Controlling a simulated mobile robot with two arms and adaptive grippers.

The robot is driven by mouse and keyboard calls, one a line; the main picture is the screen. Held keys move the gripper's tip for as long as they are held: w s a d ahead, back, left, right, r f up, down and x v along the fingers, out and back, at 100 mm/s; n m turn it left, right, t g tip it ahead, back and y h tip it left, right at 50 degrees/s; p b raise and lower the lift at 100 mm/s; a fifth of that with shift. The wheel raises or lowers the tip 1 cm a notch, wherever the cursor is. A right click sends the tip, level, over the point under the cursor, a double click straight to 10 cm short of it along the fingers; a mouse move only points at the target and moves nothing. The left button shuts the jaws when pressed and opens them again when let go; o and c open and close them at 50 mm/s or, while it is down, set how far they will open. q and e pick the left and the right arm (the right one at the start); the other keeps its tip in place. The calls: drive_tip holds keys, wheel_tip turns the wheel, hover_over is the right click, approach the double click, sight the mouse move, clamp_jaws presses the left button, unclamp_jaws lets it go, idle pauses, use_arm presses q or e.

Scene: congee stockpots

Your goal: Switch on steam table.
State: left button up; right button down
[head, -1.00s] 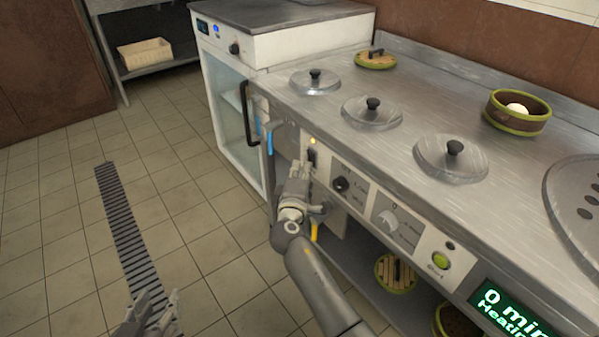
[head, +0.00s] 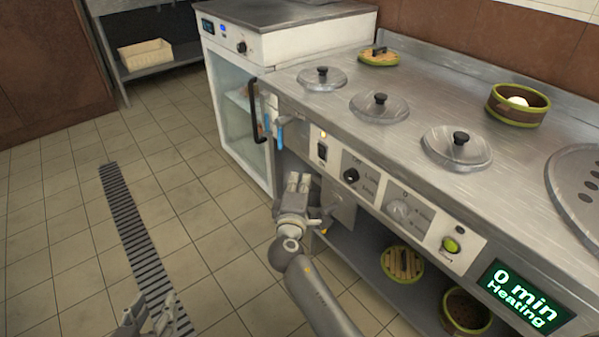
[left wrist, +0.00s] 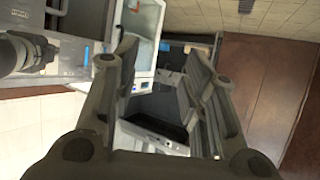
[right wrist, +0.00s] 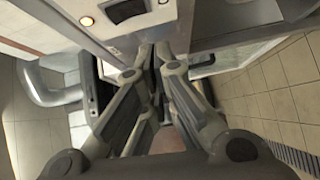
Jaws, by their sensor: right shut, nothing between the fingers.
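The steel steam table (head: 450,100) fills the right of the head view, with several round lids on top. Its front panel carries a black rocker switch (head: 322,151), with a lit yellow lamp (head: 323,134) above it. In the right wrist view the switch (right wrist: 126,10) and the glowing lamp (right wrist: 87,21) are at the top. My right gripper (head: 298,182) is shut and empty, just below and left of the switch, apart from it. My left gripper (head: 150,318) is low over the floor at bottom left; the left wrist view shows its fingers (left wrist: 165,70) apart and empty.
The panel also has a black knob (head: 351,175), a grey dial (head: 400,210), a green button (head: 450,244) and a display (head: 525,297) reading "0 min Heating". A glass-door cabinet (head: 238,105) stands at left. Bamboo steamers (head: 402,264) sit on the lower shelf. The tiled floor is clear.

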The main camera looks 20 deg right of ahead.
use_arm(q)
drive_tip(key=shift+s+a+f+g, duration=0.25)
drive_tip(key=shift+s+f+g, duration=0.15)
drive_tip(key=shift+f, duration=0.1)
drive_tip(key=shift+s+a+f+g, duration=0.2)
drive_tip(key=shift+s+f+g, duration=0.1)
drive_tip(key=shift+s+f, duration=0.15)
use_arm(e)
drive_tip(key=v, duration=0.6)
drive_tip(key=shift+f, duration=0.35)
